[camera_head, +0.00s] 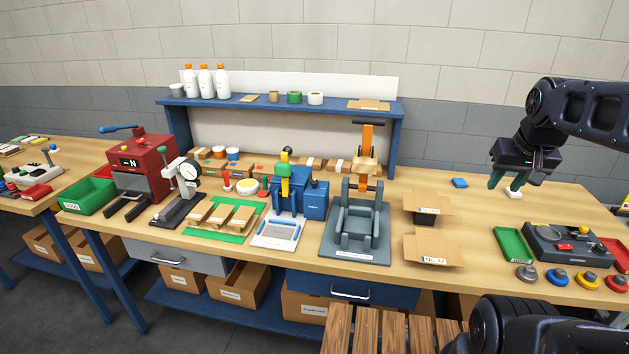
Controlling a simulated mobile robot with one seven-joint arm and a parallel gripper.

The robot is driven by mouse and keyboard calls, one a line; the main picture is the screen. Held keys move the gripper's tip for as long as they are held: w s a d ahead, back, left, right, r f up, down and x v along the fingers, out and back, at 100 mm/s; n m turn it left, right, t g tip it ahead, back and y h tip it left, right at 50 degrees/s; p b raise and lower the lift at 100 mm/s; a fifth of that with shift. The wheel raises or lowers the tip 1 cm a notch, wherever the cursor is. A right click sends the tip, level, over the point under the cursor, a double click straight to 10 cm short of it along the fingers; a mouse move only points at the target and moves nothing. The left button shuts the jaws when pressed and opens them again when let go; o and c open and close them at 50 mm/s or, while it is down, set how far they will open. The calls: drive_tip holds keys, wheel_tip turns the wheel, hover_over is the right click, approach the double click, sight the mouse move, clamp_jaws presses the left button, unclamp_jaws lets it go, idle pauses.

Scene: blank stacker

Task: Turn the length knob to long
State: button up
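No knob in view carries a readable "length" or "long" mark, so I cannot tell which one is the length knob. A dark grey control box (570,246) with small controls and a red part on top sits at the right of the bench. Several round knob-like pieces stand in front of it: grey (527,274), blue (557,277), yellow (586,281) and red (615,283). My gripper (505,184) points down behind and left of the box, its teal fingers apart. A small white piece (514,194) shows by the fingertips; whether they touch it is unclear.
A green tray (513,245) lies left of the box and a red tray (617,254) right of it.

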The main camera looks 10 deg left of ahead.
wheel_tip(320, 180, up, 4)
drive_tip(key=r, duration=0.1)
drive_tip(key=w+a+r+n+g+h, duration=0.1)
drive_tip(key=w+a+r+n, duration=0.2)
drive_tip(key=w+a+n, duration=0.45)
drive_tip(key=n+g+y, duration=0.1)
drive_tip(key=n+g, duration=0.3)
drive_tip(key=n, duration=1.6)
hover_over(314, 181)
wheel_tip(314, 181, down, 5)
drive_tip(key=shift+m, duration=0.25)
wheel_tip(314, 181, down, 23)
drive_tip(key=shift+r, duration=0.1)
drive_tip(key=c, duration=0.7)
